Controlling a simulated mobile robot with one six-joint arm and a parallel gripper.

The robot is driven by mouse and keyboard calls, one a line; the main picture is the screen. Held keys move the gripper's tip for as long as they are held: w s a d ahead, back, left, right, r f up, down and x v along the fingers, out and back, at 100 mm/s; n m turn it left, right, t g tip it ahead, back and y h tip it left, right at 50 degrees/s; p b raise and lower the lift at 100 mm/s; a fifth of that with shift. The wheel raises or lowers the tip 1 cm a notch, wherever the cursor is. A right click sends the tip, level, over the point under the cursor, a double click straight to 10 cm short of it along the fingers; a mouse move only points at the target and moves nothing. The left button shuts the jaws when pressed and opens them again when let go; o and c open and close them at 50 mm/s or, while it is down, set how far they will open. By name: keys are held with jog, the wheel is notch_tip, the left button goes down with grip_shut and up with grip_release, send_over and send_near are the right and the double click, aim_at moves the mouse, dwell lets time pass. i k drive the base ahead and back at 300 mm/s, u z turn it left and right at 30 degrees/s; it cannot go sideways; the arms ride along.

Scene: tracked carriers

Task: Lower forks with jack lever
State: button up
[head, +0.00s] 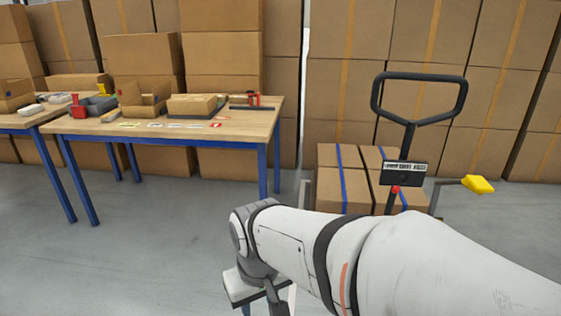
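The jack's black loop handle (420,76) stands upright at the right. A dark label plate (404,173) sits low on its shaft. A short red-tipped lever (396,190) shows just below the plate. A longer lever with a yellow grip (478,184) sticks out to the right of the shaft. I cannot tell which is the jack lever. The forks are hidden. My arm reaches in from the lower right and ends left of the jack. My gripper (268,297) is at the bottom edge, partly cut off, well apart from both levers. Its fingers are not clear.
Strapped cartons (343,180) stand at the jack. A wooden workbench (100,126) with blue legs, at the left, holds open boxes (145,101), a red tool (78,108) and small parts. Stacked cartons (348,60) line the back. The grey floor (160,240) at lower left is clear.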

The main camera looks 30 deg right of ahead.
aim_at(395, 188)
jog(key=i, duration=1)
jog(key=z, duration=2.85)
